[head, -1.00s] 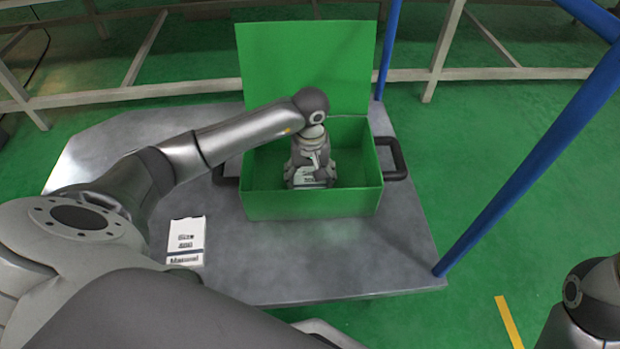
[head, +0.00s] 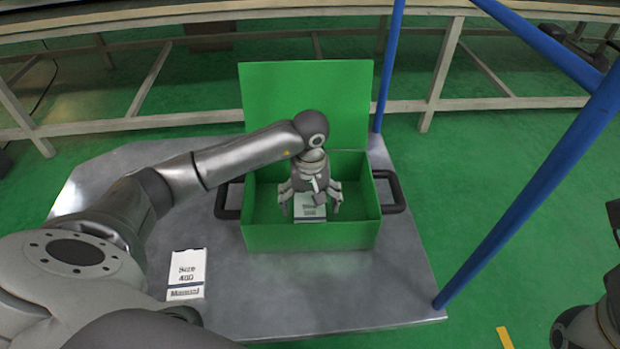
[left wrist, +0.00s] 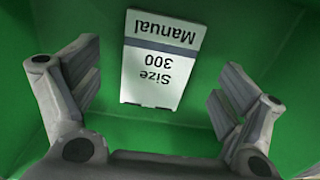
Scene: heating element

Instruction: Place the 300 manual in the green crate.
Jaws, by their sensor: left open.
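The 300 manual (left wrist: 160,62) is a white booklet with a dark band, reading "Size 300 Manual" upside down in the left wrist view. It lies inside the green crate (head: 310,237), and in the head view the manual (head: 309,212) shows partly below my gripper. My left gripper (head: 309,208) is over the crate's inside with its fingers spread wide. In the left wrist view the fingers (left wrist: 158,92) stand apart on either side, with no contact on the manual. My right gripper is not in view.
A second manual, reading 400 (head: 187,274), lies on the grey table (head: 350,290) left of the crate. The crate's lid (head: 306,100) stands open at the back. Black handles (head: 396,192) stick out at its sides. Blue posts (head: 510,190) rise at the table's right.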

